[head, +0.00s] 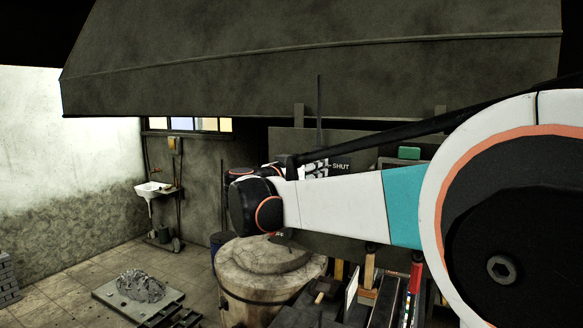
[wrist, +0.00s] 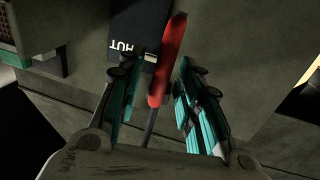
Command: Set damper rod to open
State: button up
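In the wrist view a red handle (wrist: 168,62) on a thin dark rod (wrist: 150,125) lies between the two teal fingers of my gripper (wrist: 157,73). The fingers are apart, with a gap on each side of the handle; I cannot tell its depth relative to the fingertips. A dark plate (wrist: 133,28) with upside-down white letters, partly cut off, is beside the handle. In the head view a sign reading SHUT (head: 341,166) shows above my arm. A thin upright rod (head: 319,105) rises there in front of the hood. My arm hides the handle in the head view.
A large dark hood (head: 310,65) spans the top. A round lidded vessel (head: 265,270) stands below my arm, with several long-handled tools (head: 370,270) to its right. A grey lump (head: 141,286) lies on a floor plate at left. Floor (head: 75,270) around it is partly free.

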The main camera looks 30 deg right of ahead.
grip_shut()
notch_tip(320, 180, down, 15)
jog(key=b, duration=0.9)
jog(key=shift+b, duration=0.3)
jog(key=shift+r, duration=0.1)
grip_release()
jog(key=shift+a, duration=0.1)
jog(key=v, duration=1.2)
